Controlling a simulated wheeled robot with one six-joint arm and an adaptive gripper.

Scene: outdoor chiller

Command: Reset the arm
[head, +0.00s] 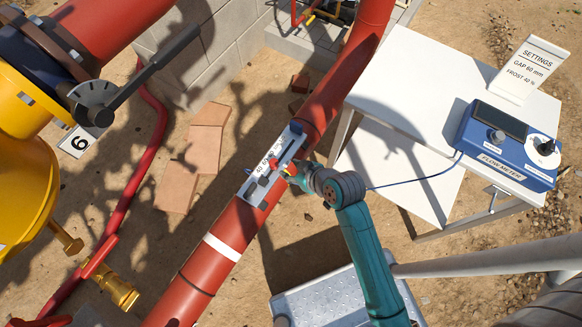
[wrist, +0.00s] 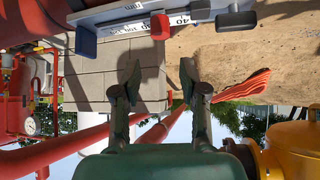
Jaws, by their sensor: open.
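My teal arm reaches up from the bottom of the head view, and my gripper (head: 290,172) is at the right edge of a grey clamp-on rail (head: 252,188) on the red pipe (head: 208,265). In the wrist view my gripper (wrist: 160,82) has its two dark fingers spread apart with nothing between them. The rail (wrist: 110,18) shows there along the top, beyond the fingertips, with a printed scale, a red knob (wrist: 160,27) and dark blocks. The fingertips look apart from the rail in the wrist view. In the head view the contact area is too small to tell.
A white table (head: 412,75) at the right holds a blue flow meter (head: 505,145) and a settings card (head: 530,68). A blue cable runs from the meter toward the rail. A yellow valve (head: 25,170) with a black lever (head: 150,70) stands at the left.

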